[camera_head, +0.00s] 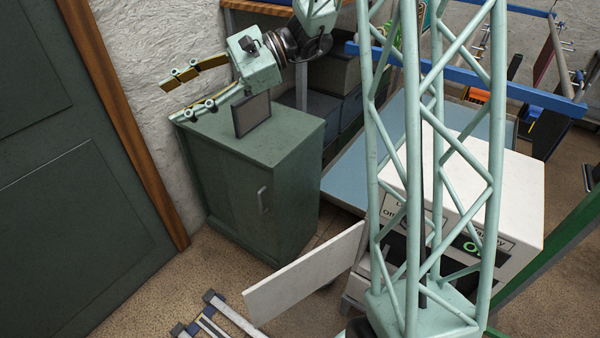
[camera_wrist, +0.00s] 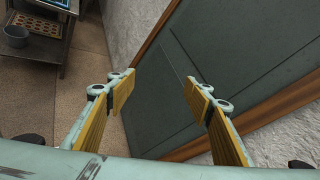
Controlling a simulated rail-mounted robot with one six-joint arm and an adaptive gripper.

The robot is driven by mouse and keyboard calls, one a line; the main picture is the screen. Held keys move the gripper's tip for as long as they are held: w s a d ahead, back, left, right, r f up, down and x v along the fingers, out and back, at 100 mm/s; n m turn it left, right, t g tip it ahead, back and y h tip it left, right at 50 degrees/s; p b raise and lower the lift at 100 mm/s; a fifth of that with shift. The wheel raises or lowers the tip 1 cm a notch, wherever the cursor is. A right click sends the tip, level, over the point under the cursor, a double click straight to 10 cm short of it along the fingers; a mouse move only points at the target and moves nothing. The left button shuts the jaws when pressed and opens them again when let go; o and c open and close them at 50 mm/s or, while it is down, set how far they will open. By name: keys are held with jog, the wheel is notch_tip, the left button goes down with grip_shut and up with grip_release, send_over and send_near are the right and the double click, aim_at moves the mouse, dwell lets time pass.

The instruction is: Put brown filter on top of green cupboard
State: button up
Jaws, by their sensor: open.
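The green cupboard (camera_head: 285,195) stands against the wall, its door shut. In the wrist view my gripper (camera_wrist: 160,79) is open and empty, and neither the filter nor the cupboard shows.
A dark green door (camera_head: 65,170) with a brown frame is at the left, and it fills the wrist view's middle (camera_wrist: 165,95). A white box (camera_head: 520,200) and a tilted white board (camera_head: 305,275) are right of the cupboard.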

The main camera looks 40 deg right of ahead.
jog(key=s+a+r+n+g+h, duration=0.1)
jog(key=s+a+n+g+h, duration=0.2)
jog(key=s, duration=0.8)
jog(key=s+a+r+n+g+h, duration=0.1)
jog(key=s+a+r+n+h, duration=0.2)
jog(key=s, duration=0.8)
jog(key=s+d+n+t+h, duration=0.1)
jog(key=s+d+n+h, duration=0.2)
jog(key=s, duration=0.6)
jog(key=s+d+n+t+h, duration=0.2)
jog(key=s+d+n+h, duration=0.2)
jog(key=s+d+n, duration=0.2)
jog(key=shift+s+d+n+t+h, duration=0.35)
jog(key=shift+s+d, duration=0.75)
jog(key=shift+s, duration=0.85)
jog(key=shift+c, duration=0.6)
